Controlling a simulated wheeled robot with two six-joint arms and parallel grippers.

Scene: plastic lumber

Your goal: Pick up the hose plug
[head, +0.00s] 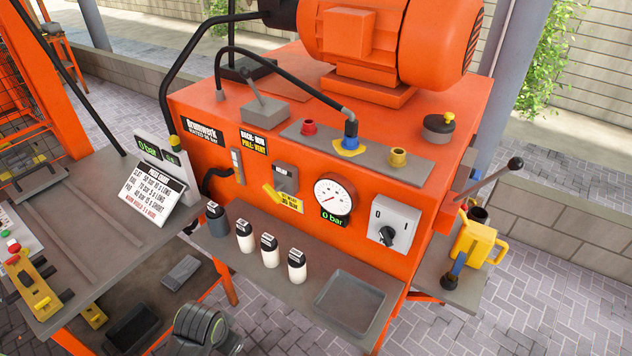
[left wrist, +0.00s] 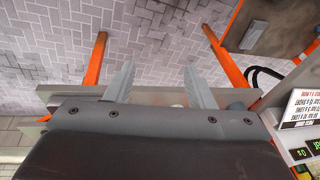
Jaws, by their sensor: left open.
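In the head view, a black hose arches over the orange machine and ends in a hose plug with a blue collar (head: 350,130). This plug stands upright at the blue middle fitting, between a red fitting (head: 309,128) and a yellow fitting (head: 397,157). A second dark piece with a blue band (head: 456,267) leans by the yellow jug (head: 478,241) at the right; I cannot tell what it is. My left gripper (left wrist: 160,68) is open in the left wrist view, with nothing between its fingers and paving beyond. My right gripper is not in view.
A front shelf (head: 270,225) holds several small bottles and a grey tray (head: 350,302). A large orange motor (head: 390,40) sits on top of the machine. A lever (head: 490,178) sticks out at right. A grey bench (head: 75,190) stands at left.

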